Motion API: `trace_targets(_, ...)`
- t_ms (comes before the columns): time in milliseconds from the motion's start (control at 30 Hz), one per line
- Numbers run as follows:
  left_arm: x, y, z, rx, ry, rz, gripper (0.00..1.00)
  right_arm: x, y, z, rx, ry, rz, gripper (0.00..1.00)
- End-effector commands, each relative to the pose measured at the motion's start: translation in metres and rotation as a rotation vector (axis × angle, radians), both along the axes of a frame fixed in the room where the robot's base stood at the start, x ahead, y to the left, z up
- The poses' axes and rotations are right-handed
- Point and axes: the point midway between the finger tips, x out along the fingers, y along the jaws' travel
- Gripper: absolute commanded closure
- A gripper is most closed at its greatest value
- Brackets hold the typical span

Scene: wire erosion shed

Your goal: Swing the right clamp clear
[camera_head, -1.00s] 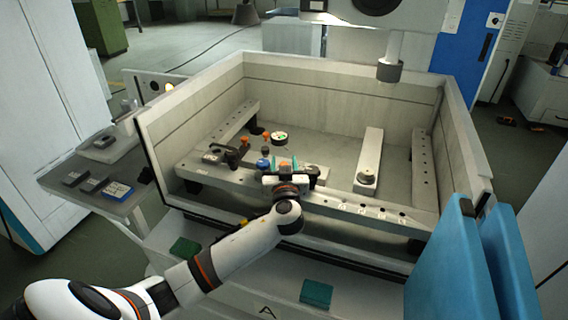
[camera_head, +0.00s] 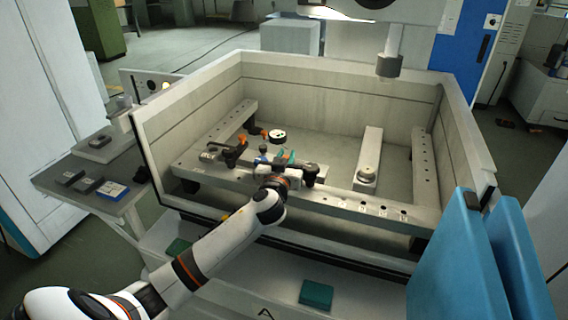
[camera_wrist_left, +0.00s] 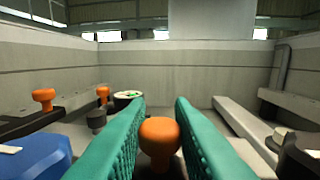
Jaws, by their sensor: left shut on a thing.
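My left gripper (camera_head: 283,157) reaches over the front rail of the tank. In the left wrist view its teal fingers (camera_wrist_left: 160,125) are shut on an orange knob (camera_wrist_left: 160,142), which I take as the right clamp's handle. The right clamp's black post (camera_head: 310,174) stands on the rail just right of the gripper. A dark part also shows at the right edge of the wrist view (camera_wrist_left: 300,150). The gripper hides most of the clamp's arm in the head view. The left clamp (camera_head: 231,155), black with an orange knob, stands further left. My right gripper is out of view.
Tank walls (camera_head: 340,95) surround the rails, and a machine head (camera_head: 389,66) hangs above the back.

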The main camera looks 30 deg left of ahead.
Motion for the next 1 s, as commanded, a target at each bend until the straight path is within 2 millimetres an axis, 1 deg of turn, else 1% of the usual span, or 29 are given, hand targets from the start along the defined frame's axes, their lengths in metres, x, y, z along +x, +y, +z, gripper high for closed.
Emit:
trace_targets(267, 0.0, 0.0, 0.001, 0.003, -0.001, -0.006, 1.0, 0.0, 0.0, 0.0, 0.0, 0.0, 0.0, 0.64)
trace_targets(300, 0.0, 0.0, 0.001, 0.003, -0.001, -0.006, 0.77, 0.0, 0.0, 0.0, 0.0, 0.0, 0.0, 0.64)
trace_targets(367, 0.0, 0.0, 0.001, 0.002, 0.0, -0.006, 0.68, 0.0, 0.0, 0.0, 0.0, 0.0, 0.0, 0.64)
trace_targets(400, 0.0, 0.0, 0.001, 0.002, 0.0, -0.005, 0.61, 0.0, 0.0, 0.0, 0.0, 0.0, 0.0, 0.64)
trace_targets(433, 0.0, 0.0, 0.001, 0.002, 0.0, -0.005, 0.58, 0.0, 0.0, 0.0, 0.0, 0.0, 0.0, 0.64)
trace_targets(767, -0.002, -0.001, 0.0, 0.001, -0.001, -0.006, 0.58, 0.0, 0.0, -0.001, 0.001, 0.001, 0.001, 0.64)
trace_targets(867, -0.011, -0.005, -0.002, 0.0, 0.0, -0.007, 0.58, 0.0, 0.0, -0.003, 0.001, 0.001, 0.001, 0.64)
trace_targets(1000, -0.033, -0.014, -0.003, -0.002, 0.0, -0.008, 0.58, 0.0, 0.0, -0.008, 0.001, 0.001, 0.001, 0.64)
